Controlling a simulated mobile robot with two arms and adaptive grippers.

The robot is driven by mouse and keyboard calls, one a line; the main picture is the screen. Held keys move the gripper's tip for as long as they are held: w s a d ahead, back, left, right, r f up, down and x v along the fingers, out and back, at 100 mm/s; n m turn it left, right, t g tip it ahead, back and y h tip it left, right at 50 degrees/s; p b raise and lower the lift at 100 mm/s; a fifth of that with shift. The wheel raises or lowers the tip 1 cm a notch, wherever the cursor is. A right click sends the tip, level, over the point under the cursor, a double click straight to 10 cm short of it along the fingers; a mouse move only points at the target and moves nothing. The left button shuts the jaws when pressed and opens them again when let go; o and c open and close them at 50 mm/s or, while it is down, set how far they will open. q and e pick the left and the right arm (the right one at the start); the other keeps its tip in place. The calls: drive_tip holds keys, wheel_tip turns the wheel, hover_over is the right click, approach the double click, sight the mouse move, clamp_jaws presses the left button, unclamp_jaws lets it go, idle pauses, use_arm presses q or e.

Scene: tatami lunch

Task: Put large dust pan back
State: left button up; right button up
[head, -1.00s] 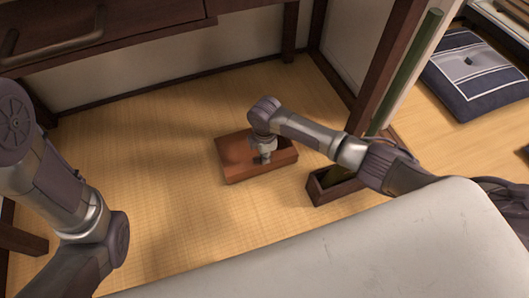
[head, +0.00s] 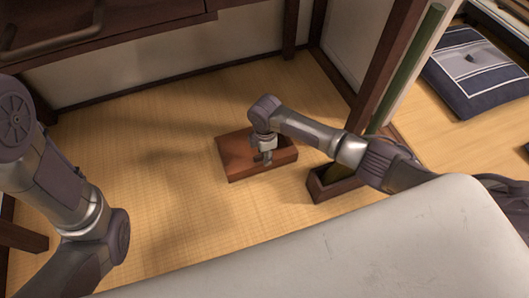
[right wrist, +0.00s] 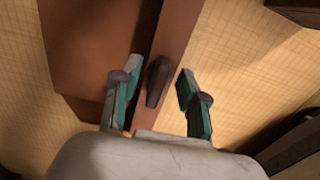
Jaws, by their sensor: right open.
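A reddish-brown, box-like wooden piece (head: 236,163), seemingly the large dust pan, lies on the tatami floor in the middle of the head view. In the right wrist view its broad brown face (right wrist: 88,45) fills the upper left, and a dark elongated grip (right wrist: 158,82) sits on its narrow side. My right gripper (head: 264,157) points down at the piece. In the right wrist view its open fingers (right wrist: 160,72) stand on either side of the dark grip, with gaps visible. My left arm shows at the left, but its gripper is out of view.
A dark wooden open box (head: 322,190) stands right of the piece, partly behind my right arm. A green pole (head: 408,72) leans near a dark wooden post (head: 380,60). A blue cushion (head: 480,75) lies at upper right. Tatami (head: 140,160) to the left is clear.

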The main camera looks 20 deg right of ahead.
wheel_tip(320, 180, up, 12)
idle(0.4)
drive_tip(key=shift+s, duration=0.1)
